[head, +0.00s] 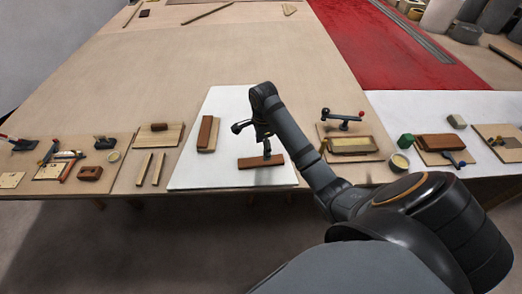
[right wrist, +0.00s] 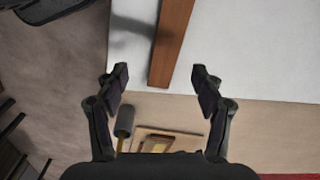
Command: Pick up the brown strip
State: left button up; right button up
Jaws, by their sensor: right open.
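The brown strip (head: 255,163) lies flat near the front edge of a white board (head: 225,102), long side roughly left to right. My right gripper (head: 254,138) is over it in the head view, one finger overlapping the strip. In the right wrist view my right gripper (right wrist: 160,76) is open and empty. There the brown strip (right wrist: 172,38) runs up from between the fingertips, its near end just beyond them. I cannot tell the exact height of the fingers above it. My left gripper does not show.
A second brown piece beside a pale one (head: 208,132) lies on the board's left. Two pale strips (head: 151,169) lie further left. A wooden panel with a clamp-like tool (head: 344,122) stands to the right.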

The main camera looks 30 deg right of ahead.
jog(key=w+r+m, duration=0.1)
jog(key=r+m, duration=0.1)
jog(key=b, duration=0.6)
send_over(261, 160)
jog(key=f, duration=0.6)
jog(key=shift+s+d, duration=0.2)
jog(key=shift+s, duration=0.05)
jog(key=f+b, duration=0.3)
jog(key=shift+w+a+f, duration=0.15)
jog(key=shift+a+f, duration=0.15)
jog(key=shift+f, duration=0.35)
jog(key=shift+w+f+p, duration=0.1)
jog(key=shift+f+p, duration=0.2)
jog(key=shift+f, duration=0.05)
jog(key=shift+d, duration=0.1)
jog(key=shift+r, duration=0.1)
jog(key=shift+c, duration=1.3)
jog(key=c, duration=1)
